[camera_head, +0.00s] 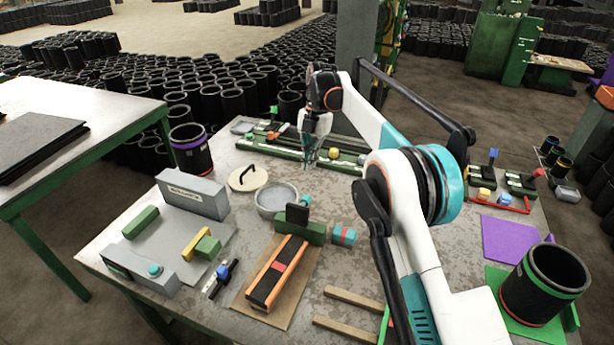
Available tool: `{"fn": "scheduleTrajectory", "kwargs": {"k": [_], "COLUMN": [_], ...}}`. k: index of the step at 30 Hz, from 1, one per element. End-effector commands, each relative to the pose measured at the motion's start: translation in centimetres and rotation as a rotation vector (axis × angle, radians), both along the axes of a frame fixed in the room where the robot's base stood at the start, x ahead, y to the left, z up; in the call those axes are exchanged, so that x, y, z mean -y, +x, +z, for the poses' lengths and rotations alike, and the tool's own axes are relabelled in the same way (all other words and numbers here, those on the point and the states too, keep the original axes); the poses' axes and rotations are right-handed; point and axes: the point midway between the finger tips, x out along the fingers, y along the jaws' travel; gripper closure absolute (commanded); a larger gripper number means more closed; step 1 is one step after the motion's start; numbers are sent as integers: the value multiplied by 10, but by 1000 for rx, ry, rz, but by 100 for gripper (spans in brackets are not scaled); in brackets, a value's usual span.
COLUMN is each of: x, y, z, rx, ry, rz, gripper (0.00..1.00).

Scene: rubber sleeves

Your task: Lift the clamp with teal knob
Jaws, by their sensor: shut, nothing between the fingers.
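My gripper (308,163) points down over the rear middle of the table, in front of the long green rails, and looks shut and empty. A small teal knob (306,200) shows behind a black upright piece (297,214) and green block (300,234) at the table's middle, below my gripper in the picture. I cannot tell whether this knob belongs to the clamp, as its lower part is hidden. Another small clamp-like tool with a blue part (223,271) lies at the front left.
A black sleeve (190,149) stands at the rear left, another (543,283) at the front right. Clamps with blue (494,153) and red knobs stand at the right. My arm covers the table's right middle.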

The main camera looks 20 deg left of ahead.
Motion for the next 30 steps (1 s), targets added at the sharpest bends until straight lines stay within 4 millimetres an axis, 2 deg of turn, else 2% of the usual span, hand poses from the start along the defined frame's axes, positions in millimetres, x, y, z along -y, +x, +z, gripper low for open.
{"fn": "scheduleTrajectory", "kwargs": {"k": [7,22,26,30], "x": [1,5,20,50], "y": [5,7,10,11], "z": [21,27,45,75], "rx": [0,4,19,50], "ry": [0,-1,-9,-18], "rz": [0,-18,-111,-297], "gripper": [100,100,100,100]}}
